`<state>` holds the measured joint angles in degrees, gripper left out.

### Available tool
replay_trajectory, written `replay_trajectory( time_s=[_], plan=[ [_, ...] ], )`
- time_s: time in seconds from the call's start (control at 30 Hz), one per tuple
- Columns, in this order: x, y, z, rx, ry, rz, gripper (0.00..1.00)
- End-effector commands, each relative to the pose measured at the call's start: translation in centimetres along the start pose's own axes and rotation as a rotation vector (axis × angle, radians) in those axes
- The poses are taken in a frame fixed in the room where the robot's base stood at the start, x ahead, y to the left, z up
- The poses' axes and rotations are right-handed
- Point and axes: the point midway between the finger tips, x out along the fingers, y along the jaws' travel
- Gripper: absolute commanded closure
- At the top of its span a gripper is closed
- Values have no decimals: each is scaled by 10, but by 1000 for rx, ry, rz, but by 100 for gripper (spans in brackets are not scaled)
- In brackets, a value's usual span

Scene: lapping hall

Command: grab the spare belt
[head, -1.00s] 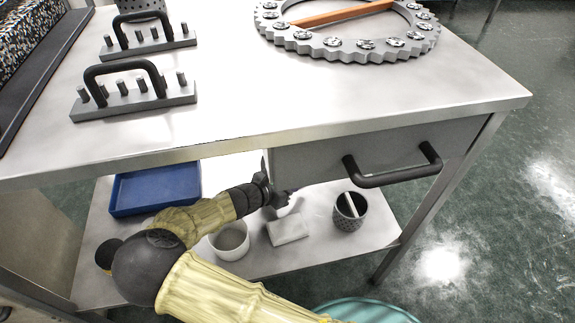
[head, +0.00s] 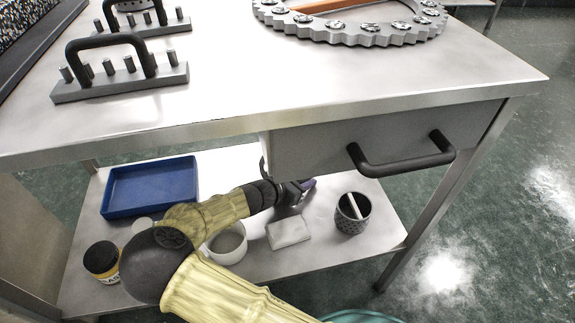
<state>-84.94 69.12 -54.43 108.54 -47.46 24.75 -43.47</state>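I cannot make out a spare belt for sure. A small purple thing (head: 309,184) shows just beyond my gripper (head: 293,192), on or above the lower shelf (head: 262,262); too little of it shows to tell what it is. My gripper is at shelf level, below the drawer (head: 350,140), pointing right and away from me. Its fingers are dark, small and partly hidden, so I cannot see whether they are open or touch the purple thing.
The shelf also holds a blue tray (head: 150,207), a white cup (head: 228,250), a pale block (head: 288,232), a dark perforated cup (head: 352,222) with a white stick, and a black-lidded jar (head: 102,262). The tabletop (head: 300,80) and drawer handle (head: 400,162) overhang it.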

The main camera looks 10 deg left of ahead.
Motion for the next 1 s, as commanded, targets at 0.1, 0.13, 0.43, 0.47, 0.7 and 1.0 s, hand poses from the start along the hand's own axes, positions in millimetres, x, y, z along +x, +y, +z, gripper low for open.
replay_trajectory(
  time_s=[0.1,0.13,0.43,0.47,0.7,1.0],
  plan=[
    [0,0,0,0,0,0,78],
    [0,0,0,0,0,0,84],
    [0,0,0,0,-1,0,100],
    [0,0,0,0,-1,0,100],
    [-2,0,6,1,-1,-2,100],
    [-6,-2,23,2,-1,-6,100]
  ],
)
